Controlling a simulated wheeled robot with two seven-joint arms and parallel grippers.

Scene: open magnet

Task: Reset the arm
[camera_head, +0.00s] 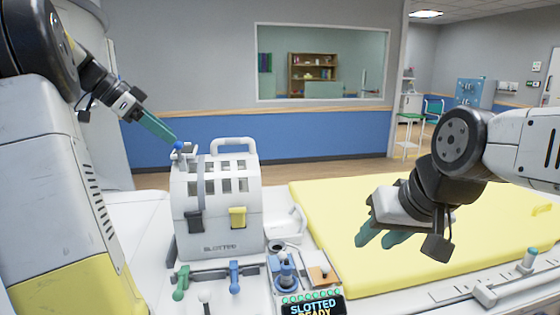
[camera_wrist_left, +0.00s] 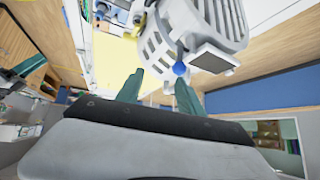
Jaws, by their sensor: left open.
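My left gripper (camera_head: 174,141) reaches in from the upper left, its teal fingers beside the blue knob (camera_head: 179,146) on top of the white slotted device (camera_head: 214,205). In the left wrist view its two fingers (camera_wrist_left: 157,84) are apart with nothing between them. The blue knob (camera_wrist_left: 180,69) shows there just beyond the tip of the right-hand finger; I cannot tell if they touch. My right gripper (camera_head: 374,242) hangs over the yellow bed with its teal fingers apart and nothing seen between them.
The device's front carries a yellow slider (camera_head: 237,217). Green and blue levers (camera_head: 235,276), a blue joystick (camera_head: 284,272) and a display (camera_head: 312,305) reading "SLOTTED READY" are in front. The yellow bed (camera_head: 330,205) is mostly clear. A rail (camera_head: 510,289) runs along its near edge.

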